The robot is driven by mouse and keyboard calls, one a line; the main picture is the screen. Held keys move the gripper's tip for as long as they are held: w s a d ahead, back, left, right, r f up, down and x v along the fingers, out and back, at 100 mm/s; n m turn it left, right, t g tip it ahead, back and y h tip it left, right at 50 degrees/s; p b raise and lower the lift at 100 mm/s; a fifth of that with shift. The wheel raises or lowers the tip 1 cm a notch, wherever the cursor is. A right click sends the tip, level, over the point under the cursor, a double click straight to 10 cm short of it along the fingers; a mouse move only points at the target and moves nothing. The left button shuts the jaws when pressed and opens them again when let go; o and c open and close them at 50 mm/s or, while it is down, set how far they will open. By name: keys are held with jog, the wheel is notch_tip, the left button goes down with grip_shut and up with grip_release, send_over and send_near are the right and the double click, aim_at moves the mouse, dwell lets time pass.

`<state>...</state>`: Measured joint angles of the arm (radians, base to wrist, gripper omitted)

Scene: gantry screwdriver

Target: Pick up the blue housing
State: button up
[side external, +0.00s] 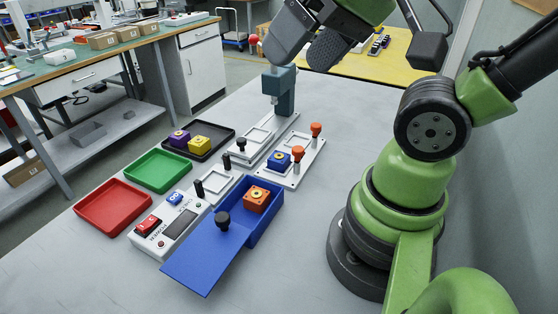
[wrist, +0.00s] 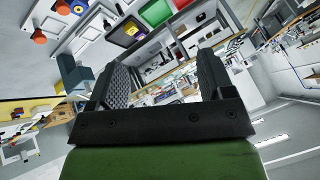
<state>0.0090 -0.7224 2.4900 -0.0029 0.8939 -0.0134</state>
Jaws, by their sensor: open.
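The blue housing (side external: 277,160) is a small blue block with a yellow ring on top. It sits on a white fixture plate (side external: 291,174) beside orange-knobbed clamps (side external: 316,130). It also shows at the top left edge of the wrist view (wrist: 78,8). My gripper (side external: 298,56) is high above the table at the top of the side view, well apart from the housing. Its two dark textured fingers are spread with nothing between them, as the wrist view (wrist: 163,78) shows.
A blue-grey screwdriver column (side external: 279,90) stands behind the fixtures. A black tray (side external: 225,131) holds purple and yellow blocks. A green tray (side external: 157,171) and red tray (side external: 112,207) are empty. A blue box (side external: 270,226) holds an orange block.

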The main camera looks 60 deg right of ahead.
jog(key=w+d+f+n+g+h, duration=0.1)
jog(key=w+d+f+g+h, duration=0.15)
jog(key=w+d+f, duration=0.35)
jog(key=n+g, duration=0.3)
jog(key=g, duration=0.2)
send_over(281, 156)
jog(key=shift+y, duration=0.25)
jog(key=f, duration=1.7)
jog(key=shift+w+a+f, duration=0.15)
jog(key=shift+w+f, duration=0.15)
jog(key=f, duration=0.5)
jog(key=shift+s+d+f, duration=0.2)
jog(key=shift+s+f, duration=0.05)
jog(key=shift+f, duration=0.05)
jog(key=c, duration=1.1)
